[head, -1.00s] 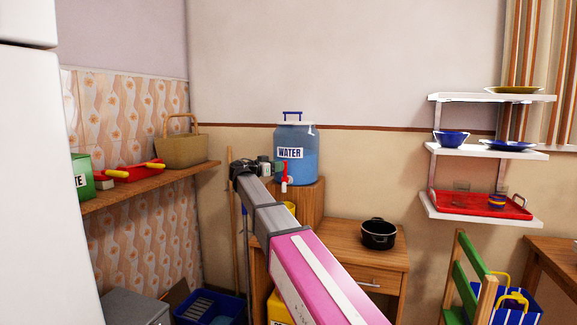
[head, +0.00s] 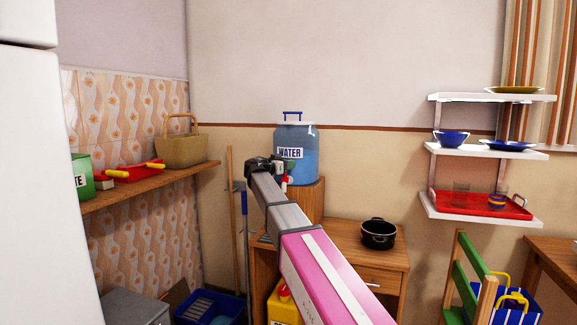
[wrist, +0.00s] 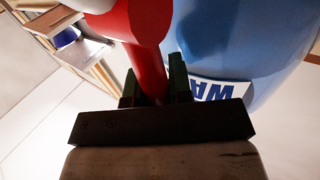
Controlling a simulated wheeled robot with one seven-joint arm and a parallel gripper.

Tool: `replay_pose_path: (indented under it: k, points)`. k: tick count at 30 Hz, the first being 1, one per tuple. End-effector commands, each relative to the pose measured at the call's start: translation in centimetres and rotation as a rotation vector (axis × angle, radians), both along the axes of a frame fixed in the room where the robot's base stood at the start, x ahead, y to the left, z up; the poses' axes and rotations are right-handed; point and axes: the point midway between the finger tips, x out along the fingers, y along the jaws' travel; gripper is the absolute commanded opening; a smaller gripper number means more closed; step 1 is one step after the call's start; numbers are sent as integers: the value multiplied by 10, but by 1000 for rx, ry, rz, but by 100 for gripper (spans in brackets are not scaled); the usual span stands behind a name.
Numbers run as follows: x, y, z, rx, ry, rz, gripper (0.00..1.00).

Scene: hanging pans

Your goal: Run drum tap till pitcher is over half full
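The blue water drum (head: 305,160) with a WATER label stands on a wooden block in the head view; its blue side also fills the upper right of the wrist view (wrist: 235,45). The red tap (head: 289,180) shows at the drum's front, partly behind my gripper (head: 268,164). In the wrist view, the red tap part (wrist: 148,45) runs down between the two dark fingertips of my gripper (wrist: 154,82). The fingers are apart, one on each side of it; whether they press on it is unclear. No pitcher can be made out; my arm covers the area below the tap.
A wooden cabinet (head: 375,262) carries a black pot (head: 378,233). Wall shelves (head: 470,148) with dishes are at right. A basket (head: 180,150) sits on the left shelf. A yellow container (head: 283,308) is low beside my arm. Broom handles stand in the corner.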

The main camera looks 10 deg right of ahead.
Motion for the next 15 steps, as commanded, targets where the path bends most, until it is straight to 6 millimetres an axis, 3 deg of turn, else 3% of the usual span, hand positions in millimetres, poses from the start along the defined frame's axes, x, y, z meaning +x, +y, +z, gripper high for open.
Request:
replay_pose_path:
  k: [15]
  points:
    - [-13,5,1,-81,-168,0,0]
